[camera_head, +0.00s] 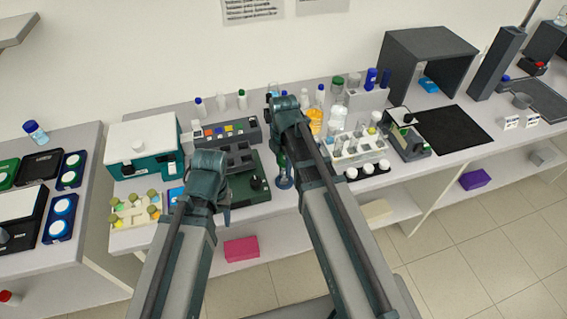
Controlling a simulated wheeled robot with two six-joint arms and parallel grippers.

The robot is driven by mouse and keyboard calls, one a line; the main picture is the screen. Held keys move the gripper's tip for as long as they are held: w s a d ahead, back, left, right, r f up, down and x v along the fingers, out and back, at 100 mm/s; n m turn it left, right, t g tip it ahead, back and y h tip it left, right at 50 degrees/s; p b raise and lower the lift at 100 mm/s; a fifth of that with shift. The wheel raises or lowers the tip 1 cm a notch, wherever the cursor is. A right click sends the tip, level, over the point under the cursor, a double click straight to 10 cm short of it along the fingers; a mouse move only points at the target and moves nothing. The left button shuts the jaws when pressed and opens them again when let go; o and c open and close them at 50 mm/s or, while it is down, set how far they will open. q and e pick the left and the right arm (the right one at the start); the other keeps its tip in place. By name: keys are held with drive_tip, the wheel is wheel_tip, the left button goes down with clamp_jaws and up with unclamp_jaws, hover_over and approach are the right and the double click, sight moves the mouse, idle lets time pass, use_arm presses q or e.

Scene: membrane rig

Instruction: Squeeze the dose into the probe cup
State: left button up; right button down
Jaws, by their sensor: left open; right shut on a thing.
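My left gripper (225,208) is open over the front left edge of the dark green rig board (256,198), pointing down. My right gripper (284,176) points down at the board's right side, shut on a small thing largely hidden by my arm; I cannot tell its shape. A grey block with wells (238,158) stands on the board between the two grippers. The probe cup cannot be picked out for sure at this size. Whether any dose has left the held thing cannot be seen.
A teal-and-white box (143,150) and a cream tray of capped vials (136,210) stand left of the rig. A white rack of bottles (358,148) stands close right of my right arm. A black mat (455,132) farther right is clear.

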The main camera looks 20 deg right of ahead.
drive_tip(key=shift+s, duration=0.15)
drive_tip(key=shift+d+r+p, duration=0.1)
drive_tip(key=shift+r+p, duration=0.35)
drive_tip(key=shift+p, duration=0.2)
wheel_tip(320, 180, up, 9)
drive_tip(key=p, duration=0.9)
drive_tip(key=shift+w, duration=0.2)
drive_tip(key=shift+r+p, duration=0.65)
drive_tip(key=shift+r, duration=0.05)
drive_tip(key=shift+f, duration=0.1)
drive_tip(key=shift+f+b, duration=0.2)
drive_tip(key=shift+b, duration=0.1)
wheel_tip(320, 180, down, 9)
drive_tip(key=b, duration=0.9)
drive_tip(key=shift+f, duration=0.1)
